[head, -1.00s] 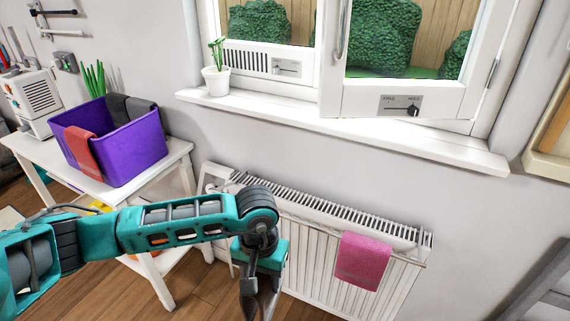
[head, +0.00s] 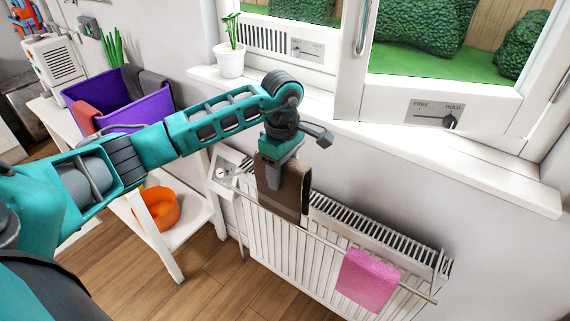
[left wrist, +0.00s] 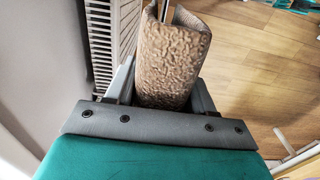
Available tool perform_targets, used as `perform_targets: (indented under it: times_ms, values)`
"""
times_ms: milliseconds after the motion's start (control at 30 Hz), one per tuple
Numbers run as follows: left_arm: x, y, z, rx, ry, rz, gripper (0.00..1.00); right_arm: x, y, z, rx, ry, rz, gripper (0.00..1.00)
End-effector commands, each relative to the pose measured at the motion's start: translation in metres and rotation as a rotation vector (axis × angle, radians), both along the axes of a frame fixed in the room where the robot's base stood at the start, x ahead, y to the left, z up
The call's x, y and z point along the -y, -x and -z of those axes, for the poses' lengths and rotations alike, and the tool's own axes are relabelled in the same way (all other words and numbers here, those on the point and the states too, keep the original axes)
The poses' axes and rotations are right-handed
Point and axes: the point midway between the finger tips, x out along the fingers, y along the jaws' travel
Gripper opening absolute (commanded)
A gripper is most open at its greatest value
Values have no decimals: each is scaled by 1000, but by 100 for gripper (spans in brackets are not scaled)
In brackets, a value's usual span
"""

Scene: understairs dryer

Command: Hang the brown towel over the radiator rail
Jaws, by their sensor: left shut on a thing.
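The brown towel (head: 296,190) hangs down from my left gripper (head: 272,182), at the left part of the radiator rail (head: 325,243). The left gripper is shut on the towel and points down. In the left wrist view the textured brown towel (left wrist: 172,65) is folded between the two fingers (left wrist: 163,92). A thin metallic strip shows in the fold at the top of that view; I cannot tell whether it is the rail. The towel hides the rail behind it in the head view. My right gripper is not in view.
A pink towel (head: 368,280) hangs over the rail's right part. The white radiator (head: 290,245) is behind the rail, below the window sill (head: 480,178). A white table with a purple bin (head: 145,108) and an orange bowl (head: 160,207) stands left. The rail between the towels is clear.

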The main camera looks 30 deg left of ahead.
Motion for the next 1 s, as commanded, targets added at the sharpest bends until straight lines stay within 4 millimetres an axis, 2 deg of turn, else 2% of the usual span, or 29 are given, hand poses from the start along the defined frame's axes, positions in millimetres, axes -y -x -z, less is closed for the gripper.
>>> perform_targets:
  times_ms: [167,400,1000]
  values:
    - [0,1,19,-2,1,2,22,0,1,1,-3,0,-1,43]
    - [0,1,45,-1,0,4,22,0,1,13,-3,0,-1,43]
    - [0,0,107,2,-1,4,22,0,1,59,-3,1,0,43]
